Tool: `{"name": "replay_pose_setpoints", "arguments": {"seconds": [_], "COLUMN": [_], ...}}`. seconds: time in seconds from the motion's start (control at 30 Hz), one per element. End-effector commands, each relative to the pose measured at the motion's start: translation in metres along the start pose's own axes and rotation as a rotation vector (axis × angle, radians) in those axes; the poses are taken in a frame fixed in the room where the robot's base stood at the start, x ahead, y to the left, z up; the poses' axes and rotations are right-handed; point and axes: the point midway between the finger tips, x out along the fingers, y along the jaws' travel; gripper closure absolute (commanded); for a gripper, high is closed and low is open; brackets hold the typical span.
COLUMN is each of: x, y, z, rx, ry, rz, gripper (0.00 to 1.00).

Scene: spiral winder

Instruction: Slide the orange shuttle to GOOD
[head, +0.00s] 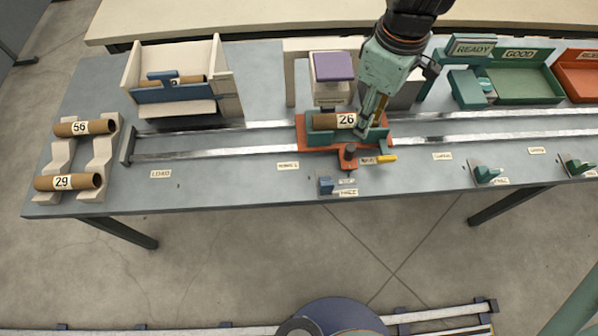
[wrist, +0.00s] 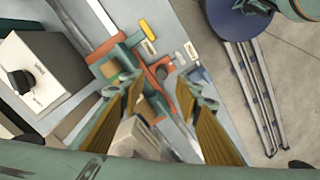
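The orange shuttle (head: 345,158) sits on the two-rail track, at the purple-topped station near the middle of the bench. It carries a green cradle with a brown tube (head: 325,122) labelled 26. A dark knob (head: 350,149) and a yellow-handled lever (head: 386,158) are at its front. The green GOOD tray (head: 525,86) stands behind the track at the right. My gripper (head: 368,115) is over the right part of the shuttle. In the wrist view my gripper (wrist: 158,88) has its fingers apart, with the shuttle (wrist: 158,66) and its knob (wrist: 162,73) beyond the tips. Contact cannot be told.
Tubes 56 (head: 84,127) and 29 (head: 67,182) lie on a rack at the left. A bin with a blue front (head: 175,93) stands behind the track. READY (head: 473,46) and red trays (head: 580,75) stand at right. Green stops (head: 487,174) line the front edge. The rails right of the shuttle look clear.

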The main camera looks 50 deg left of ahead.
Motion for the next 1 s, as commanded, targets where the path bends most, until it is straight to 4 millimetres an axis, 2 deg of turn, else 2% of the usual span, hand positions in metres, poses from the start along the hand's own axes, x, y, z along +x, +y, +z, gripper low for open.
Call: {"name": "replay_pose_setpoints", "arguments": {"seconds": [0.1,0.27,0.73,1.0], "x": [0.009,0.015,0.016,0.029], "y": [-0.006,-0.008,-0.008,-0.008], "z": [-0.011,-0.016,-0.015,-0.015], "rx": [-0.055,-0.087,-0.085,-0.084], "ry": [-0.010,-0.017,-0.017,-0.017], "rz": [0.005,0.009,0.007,0.007], "gripper": [0.69,0.69,0.69,0.69]}}
